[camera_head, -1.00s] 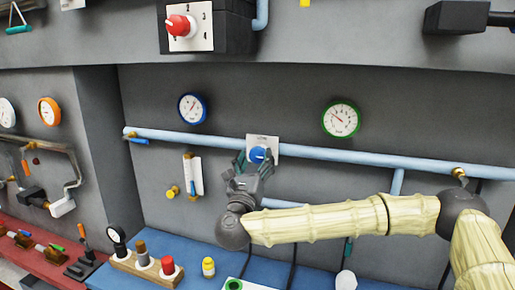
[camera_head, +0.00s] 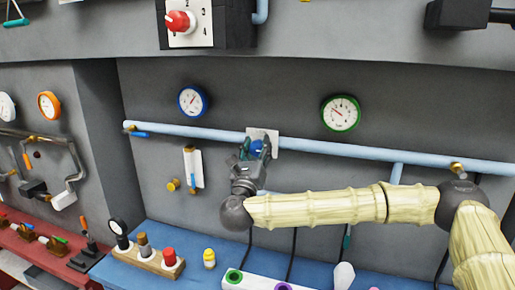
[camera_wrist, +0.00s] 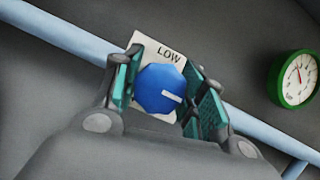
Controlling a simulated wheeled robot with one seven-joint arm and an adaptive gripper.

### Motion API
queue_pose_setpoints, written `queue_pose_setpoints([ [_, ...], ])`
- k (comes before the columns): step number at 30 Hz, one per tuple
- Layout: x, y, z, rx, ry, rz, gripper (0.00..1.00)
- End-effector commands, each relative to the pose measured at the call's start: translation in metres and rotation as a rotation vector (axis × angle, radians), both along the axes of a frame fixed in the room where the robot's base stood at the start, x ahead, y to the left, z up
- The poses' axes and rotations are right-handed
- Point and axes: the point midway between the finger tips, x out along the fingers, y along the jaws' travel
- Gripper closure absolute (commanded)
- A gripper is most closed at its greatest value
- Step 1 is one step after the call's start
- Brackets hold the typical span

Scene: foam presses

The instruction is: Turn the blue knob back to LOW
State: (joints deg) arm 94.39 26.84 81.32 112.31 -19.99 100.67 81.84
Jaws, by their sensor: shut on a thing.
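The blue knob (camera_wrist: 158,88) sits on a white plate (camera_wrist: 146,42) marked LOW on the grey wall. In the wrist view its white pointer line points right and slightly down in the picture, while the word LOW is above the knob. My gripper (camera_wrist: 160,92) has one finger on each side of the knob and is shut on it. In the head view, the knob (camera_head: 257,147) is partly hidden behind my gripper (camera_head: 255,152), and the plate (camera_head: 272,136) shows around it. Any other marks on the plate are hidden by the knob and fingers.
A light blue pipe (camera_head: 350,150) runs along the wall behind the plate. A blue-rimmed gauge (camera_head: 192,101) and a green-rimmed gauge (camera_head: 340,114) hang above it. A red knob (camera_head: 180,22) is higher up. Below is a blue bench (camera_head: 190,238) with several small items.

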Motion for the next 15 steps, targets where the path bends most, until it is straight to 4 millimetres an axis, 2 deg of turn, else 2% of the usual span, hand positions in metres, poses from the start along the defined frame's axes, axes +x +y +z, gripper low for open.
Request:
queue_pose_setpoints([
  [8, -0.0003, -0.0003, -0.0007, -0.047, 0.014, -0.001, 0.83],
  [15, -0.0004, 0.0003, -0.0019, -0.191, 0.058, 0.000, 0.83],
])
